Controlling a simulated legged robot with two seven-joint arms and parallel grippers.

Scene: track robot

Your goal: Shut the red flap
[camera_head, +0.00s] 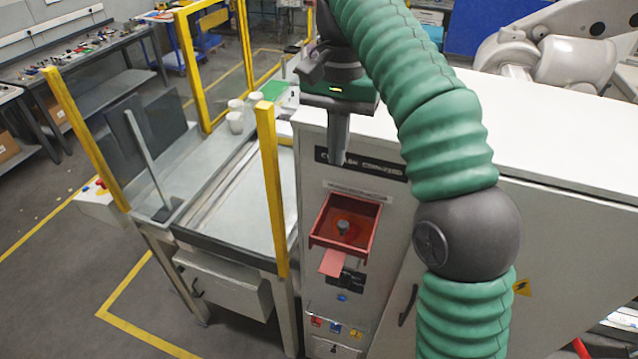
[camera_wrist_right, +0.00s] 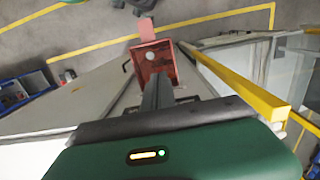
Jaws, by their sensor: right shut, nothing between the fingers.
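A red box (camera_head: 345,223) with an open front is mounted on the front of the white cabinet, and a dark round knob sits inside it. A lighter red flap (camera_head: 333,262) sticks out from its lower edge, so the box stands open. My right gripper (camera_head: 338,158) is shut and empty, pointing down above the box and apart from it. In the right wrist view the shut fingers (camera_wrist_right: 157,80) overlap the near edge of the red box (camera_wrist_right: 150,56), and the flap (camera_wrist_right: 146,28) shows beyond it. My left gripper is not in view.
The white cabinet (camera_head: 560,165) fills the right side, with buttons below the box. A yellow post (camera_head: 270,190) stands close left of the box, beside a conveyor table (camera_head: 235,205). White cups (camera_head: 236,121) stand farther back. The floor in front is clear.

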